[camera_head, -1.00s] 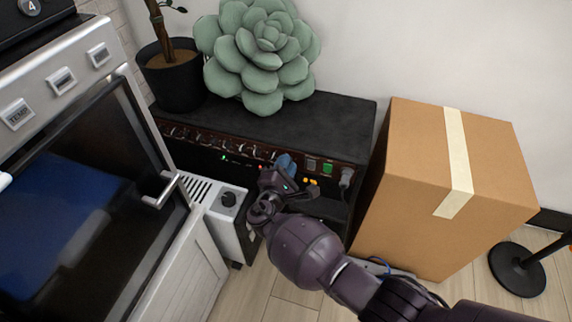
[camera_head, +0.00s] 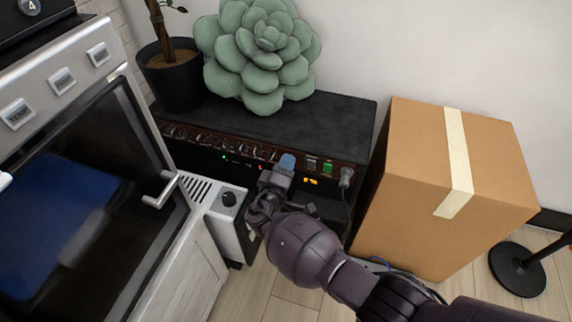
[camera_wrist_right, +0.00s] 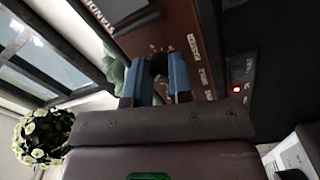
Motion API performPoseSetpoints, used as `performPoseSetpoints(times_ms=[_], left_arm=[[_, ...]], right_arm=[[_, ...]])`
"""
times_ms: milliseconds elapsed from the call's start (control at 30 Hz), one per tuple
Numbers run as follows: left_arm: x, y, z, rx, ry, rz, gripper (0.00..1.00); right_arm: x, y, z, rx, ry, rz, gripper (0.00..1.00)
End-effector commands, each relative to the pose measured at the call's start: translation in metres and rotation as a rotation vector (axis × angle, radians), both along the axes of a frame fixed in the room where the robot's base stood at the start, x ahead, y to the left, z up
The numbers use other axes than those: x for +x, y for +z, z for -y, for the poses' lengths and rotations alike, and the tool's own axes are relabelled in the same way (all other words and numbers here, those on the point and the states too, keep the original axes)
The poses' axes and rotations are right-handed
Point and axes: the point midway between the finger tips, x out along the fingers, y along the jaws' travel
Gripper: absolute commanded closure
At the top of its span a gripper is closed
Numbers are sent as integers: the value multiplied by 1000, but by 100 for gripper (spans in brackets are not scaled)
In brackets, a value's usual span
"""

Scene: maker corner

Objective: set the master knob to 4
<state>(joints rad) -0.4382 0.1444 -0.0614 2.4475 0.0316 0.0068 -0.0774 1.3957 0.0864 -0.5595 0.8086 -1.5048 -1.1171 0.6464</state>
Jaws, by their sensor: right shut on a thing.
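The master knob (camera_wrist_right: 159,66) is a small dark round knob on the reddish-brown front panel of the black amplifier (camera_head: 300,118). A dial of small marks surrounds it, and the lettering beside it is blurred. My right gripper (camera_head: 287,162) is at the panel, right of the knob row, and hides the knob in the head view. In the right wrist view its two blue fingers (camera_wrist_right: 159,76) stand on either side of the knob, shut on it. I cannot read which number the knob points to. My left gripper is not in view.
A cardboard box (camera_head: 490,170) stands close to the right of the amplifier. A succulent (camera_head: 262,55) and a potted plant (camera_head: 172,80) sit on top. A green switch (camera_head: 328,168) is beside my gripper.

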Motion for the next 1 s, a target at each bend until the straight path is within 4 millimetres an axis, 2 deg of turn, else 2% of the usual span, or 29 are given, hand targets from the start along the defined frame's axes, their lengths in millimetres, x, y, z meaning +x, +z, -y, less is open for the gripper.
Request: performPoseSetpoints(times_ms=[300,767,800,967,1000], left_arm=[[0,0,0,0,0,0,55],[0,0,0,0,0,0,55],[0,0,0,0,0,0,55],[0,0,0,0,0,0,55],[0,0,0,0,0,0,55]], right_arm=[[-1,-1,-1,94,2,28,100],[-1,-1,-1,107,2,33,100],[-1,-1,-1,107,2,33,78],[-1,-1,-1,107,1,33,54],[-1,-1,-1,107,1,33,54]])
